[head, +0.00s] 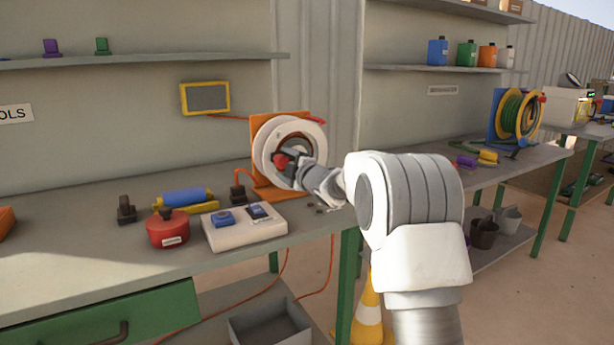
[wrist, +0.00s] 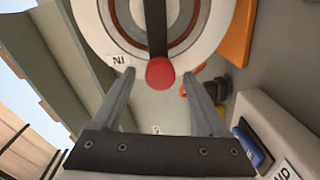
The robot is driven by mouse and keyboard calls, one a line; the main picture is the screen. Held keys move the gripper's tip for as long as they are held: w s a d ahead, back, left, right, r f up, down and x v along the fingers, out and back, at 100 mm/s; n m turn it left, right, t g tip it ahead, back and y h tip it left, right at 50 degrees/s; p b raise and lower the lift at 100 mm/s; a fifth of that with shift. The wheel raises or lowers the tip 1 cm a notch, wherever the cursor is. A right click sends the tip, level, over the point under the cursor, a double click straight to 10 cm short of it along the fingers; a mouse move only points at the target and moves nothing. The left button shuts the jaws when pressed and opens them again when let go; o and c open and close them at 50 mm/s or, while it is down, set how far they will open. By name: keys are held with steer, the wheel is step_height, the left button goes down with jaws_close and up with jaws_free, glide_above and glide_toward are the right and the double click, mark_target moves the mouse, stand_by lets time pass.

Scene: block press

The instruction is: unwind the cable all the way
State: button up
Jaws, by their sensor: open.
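A cable reel with a white spool (head: 309,130) stands in an orange frame (head: 262,127) on the near bench. The wrist view shows the spool's white flange (wrist: 92,28) close up, with a dark crank bar (wrist: 156,30) ending in a red knob (wrist: 160,73). My gripper (head: 288,164) is at the spool's front. In the wrist view my gripper (wrist: 159,75) is open, with one finger on each side of the knob; I cannot tell whether they touch it. Orange cable (head: 249,176) shows beside the reel. My arm and gripper hide part of the reel.
A white box with blue switches (head: 243,230), a red pot (head: 168,229) and a blue roller (head: 186,195) stand left of the reel. A second reel with green cable (head: 511,114) stands on the right bench. A traffic cone (head: 368,315) stands by the bench leg.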

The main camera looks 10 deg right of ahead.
steer(key=p+v, duration=0.1)
steer(key=v, duration=1.3)
steer(key=shift+s, duration=0.35)
steer(key=shift+d+p, duration=0.1)
steer(key=shift+p, duration=0.25)
